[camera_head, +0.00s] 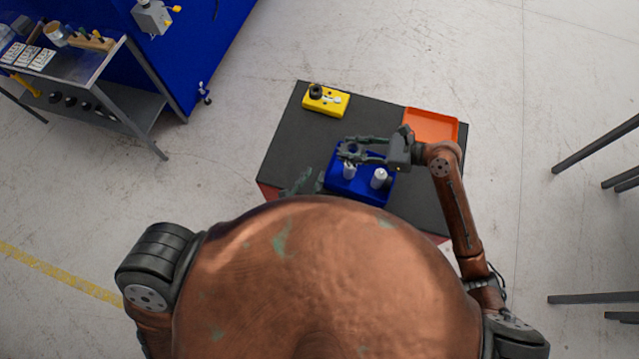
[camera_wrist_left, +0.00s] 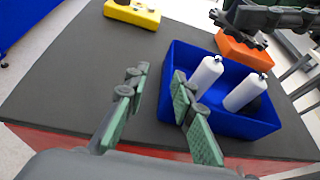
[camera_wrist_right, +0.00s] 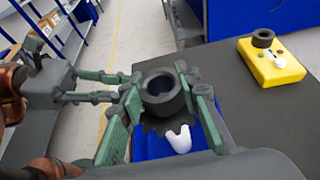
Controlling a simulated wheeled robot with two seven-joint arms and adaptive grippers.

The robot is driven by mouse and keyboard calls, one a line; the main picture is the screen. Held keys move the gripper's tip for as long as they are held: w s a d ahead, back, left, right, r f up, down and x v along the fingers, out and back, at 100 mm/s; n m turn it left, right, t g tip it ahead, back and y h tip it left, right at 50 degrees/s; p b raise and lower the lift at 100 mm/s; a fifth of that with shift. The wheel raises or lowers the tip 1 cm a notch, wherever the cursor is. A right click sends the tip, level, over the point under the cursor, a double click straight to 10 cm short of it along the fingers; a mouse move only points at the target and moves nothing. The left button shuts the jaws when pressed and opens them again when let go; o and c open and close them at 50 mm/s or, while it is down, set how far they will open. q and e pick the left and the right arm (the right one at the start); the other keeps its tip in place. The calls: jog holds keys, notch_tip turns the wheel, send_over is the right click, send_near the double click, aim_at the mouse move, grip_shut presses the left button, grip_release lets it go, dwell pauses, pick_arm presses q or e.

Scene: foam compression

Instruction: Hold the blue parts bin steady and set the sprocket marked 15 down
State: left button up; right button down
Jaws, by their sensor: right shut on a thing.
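The blue parts bin (camera_head: 336,185) stands on the dark table top and also shows in the left wrist view (camera_wrist_left: 240,124). It holds two white bottles (camera_wrist_left: 206,76) and a dark round part, partly hidden. My right gripper (camera_head: 350,150) is shut on a dark sprocket (camera_wrist_right: 165,98), a thick hub with a toothed rim, held above the bin. No number is readable on it. My left gripper (camera_wrist_left: 160,95) is open at the bin's left side. One finger overlaps the bin's left wall in the picture, the other is outside it; I cannot tell whether it touches.
A yellow block (camera_head: 325,104) with a dark ring sits at the table's far left. An orange tray (camera_head: 432,125) lies at the far right. The table top (camera_head: 290,130) is bare left of the bin. A metal workbench (camera_head: 110,85) stands away at upper left.

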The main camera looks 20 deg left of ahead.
aim_at(331, 161)
pick_arm(q)
jog(key=x, duration=0.3)
jog(key=d+x, duration=0.1)
jog(key=x, duration=0.3)
jog(key=d+x, duration=0.1)
jog(key=x, duration=0.2)
jog(key=shift+d+f, duration=0.1)
jog(key=shift+f, duration=0.35)
jog(key=shift+c, duration=0.3)
grip_shut()
